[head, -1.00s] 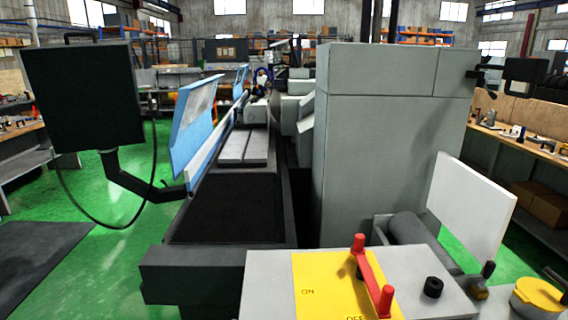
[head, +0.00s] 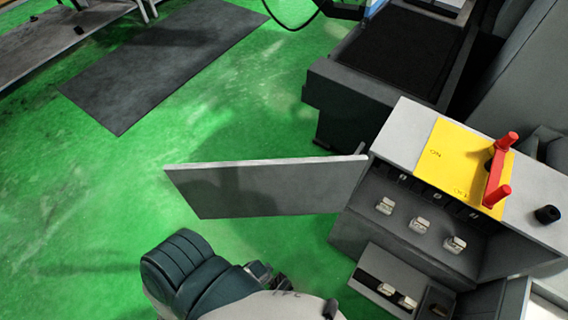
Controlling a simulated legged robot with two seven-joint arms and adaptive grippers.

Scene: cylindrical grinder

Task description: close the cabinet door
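The grey electrical cabinet (head: 449,236) stands at the right of the head view. Its front is open, showing several small pale switch-like parts inside. The cabinet door (head: 268,186) is a flat grey panel. It stands wide open, swung out to the left over the green floor, joined to the cabinet near its upper left front corner. A teal and white part of my own body shows at the bottom, below the door and apart from it. I cannot make out either gripper.
On the cabinet top are a yellow ON/OFF plate (head: 454,161) with a red handle (head: 497,175) and a black knob (head: 547,214). The dark machine base (head: 348,110) stands behind. A dark mat (head: 165,62) lies on the open green floor at left.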

